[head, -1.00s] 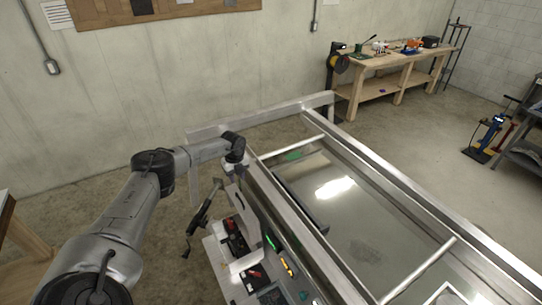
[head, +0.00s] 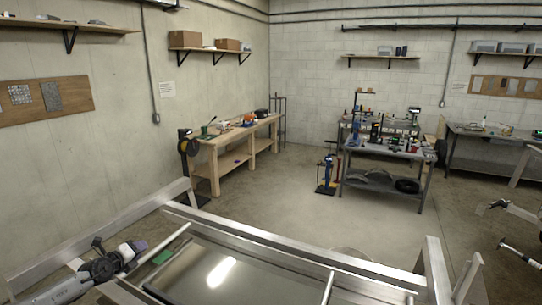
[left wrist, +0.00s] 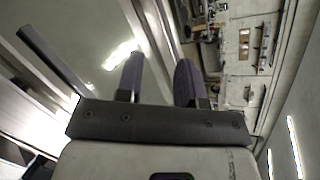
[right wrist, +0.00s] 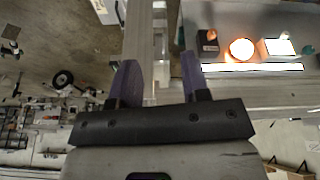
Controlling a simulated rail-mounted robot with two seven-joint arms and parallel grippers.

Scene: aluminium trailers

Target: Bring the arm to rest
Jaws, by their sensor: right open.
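In the head view my left arm comes in at the lower left, and its gripper (head: 139,246) is over the left end of the aluminium trailer frame (head: 290,247). No held object shows in either gripper. I cannot make out the right gripper in the head view.
A wooden workbench (head: 230,140) with tools stands along the left wall. A grey metal table (head: 385,153) with equipment stands at the back, with a blue jack (head: 326,173) beside it. The concrete floor (head: 290,205) between trailer and benches is clear.

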